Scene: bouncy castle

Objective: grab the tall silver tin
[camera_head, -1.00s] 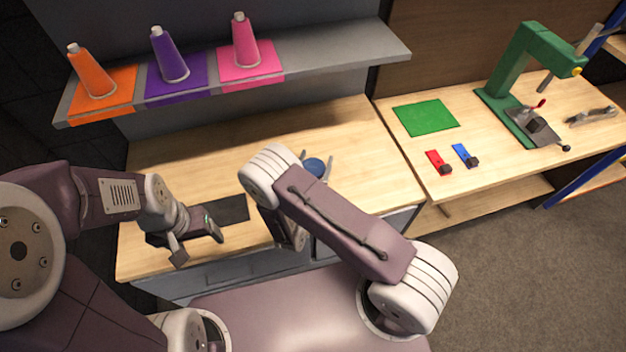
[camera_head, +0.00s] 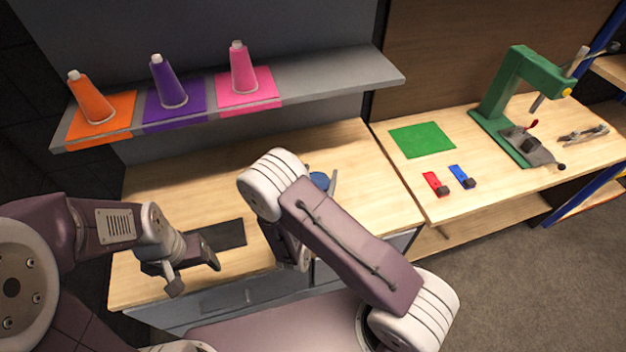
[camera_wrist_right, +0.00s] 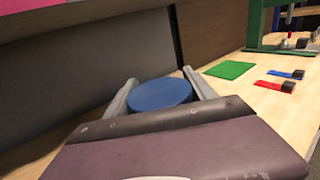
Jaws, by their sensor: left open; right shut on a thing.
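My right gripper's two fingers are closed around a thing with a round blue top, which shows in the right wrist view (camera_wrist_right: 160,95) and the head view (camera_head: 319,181). The right gripper (camera_wrist_right: 160,84) has one finger on each side of it. The sides of this thing are hidden by my wrist and arm, so I cannot see a silver body. No other tin is in view. My left gripper (camera_head: 193,274) is open and empty, over the front left of the workbench (camera_head: 345,150), beside a dark mat (camera_head: 222,235).
The right-hand table has a green mat (camera_head: 421,140), red (camera_head: 434,183) and blue (camera_head: 460,175) small clamps, and a green press (camera_head: 500,95).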

